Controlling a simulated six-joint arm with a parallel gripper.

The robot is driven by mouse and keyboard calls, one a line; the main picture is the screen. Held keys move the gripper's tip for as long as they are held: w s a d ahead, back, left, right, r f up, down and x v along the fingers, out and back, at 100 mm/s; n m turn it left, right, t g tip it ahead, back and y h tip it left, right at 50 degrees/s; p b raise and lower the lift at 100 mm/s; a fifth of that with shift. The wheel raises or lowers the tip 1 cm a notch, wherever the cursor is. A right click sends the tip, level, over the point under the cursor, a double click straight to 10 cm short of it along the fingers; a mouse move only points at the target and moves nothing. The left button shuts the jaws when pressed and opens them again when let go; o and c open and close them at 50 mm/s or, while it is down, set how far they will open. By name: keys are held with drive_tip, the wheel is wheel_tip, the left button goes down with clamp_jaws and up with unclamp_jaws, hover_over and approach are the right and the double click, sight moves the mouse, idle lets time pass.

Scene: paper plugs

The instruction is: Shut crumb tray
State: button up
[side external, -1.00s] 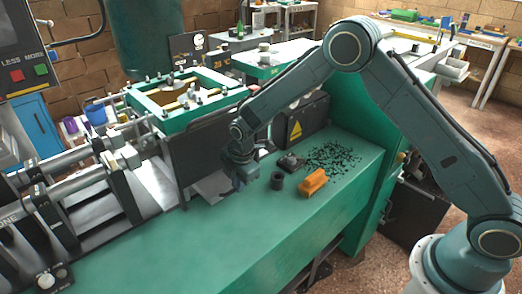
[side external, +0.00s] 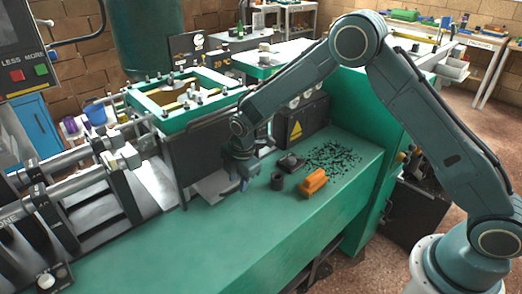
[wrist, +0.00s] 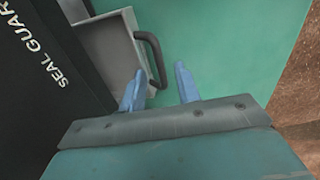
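The crumb tray (wrist: 108,50) is a grey, shallow drawer with a dark curved handle (wrist: 152,48), standing out from beside the black panel marked SEAL GUARD (wrist: 40,60). In the side view the tray (side external: 214,186) projects over the green bench at the foot of the dark housing, partly hidden by my gripper. My gripper (wrist: 159,86) is open, its two blue fingers apart. The near end of the handle shows between the fingertips in the wrist view. I cannot tell whether they touch it.
On the green bench (side external: 180,250) right of my gripper (side external: 243,184) stand a dark cylinder (side external: 277,181), an orange block (side external: 313,182) and a small dark object (side external: 290,162). Black crumbs (side external: 335,157) lie scattered behind them. The bench front is clear.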

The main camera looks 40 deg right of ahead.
wheel_tip(320, 180, up, 12)
drive_tip(key=s, duration=0.2)
drive_tip(key=shift+s, duration=0.15)
drive_tip(key=shift+r, duration=0.1)
drive_tip(key=shift+d, duration=0.1)
drive_tip(key=c, duration=0.7)
drive_tip(key=shift+s+d+f, duration=0.1)
drive_tip(key=shift+d+f, duration=0.05)
drive_tip(key=shift+f, duration=0.2)
clamp_jaws()
drive_tip(key=s+d+f+m+t+y, duration=0.1)
drive_tip(key=s+d+f+t+y, duration=0.3)
drive_tip(key=s+f, duration=0.3)
drive_tip(key=shift+s+d+m+y, duration=0.3)
drive_tip(key=shift+s+y, duration=0.3)
drive_tip(key=shift+s, duration=0.35)
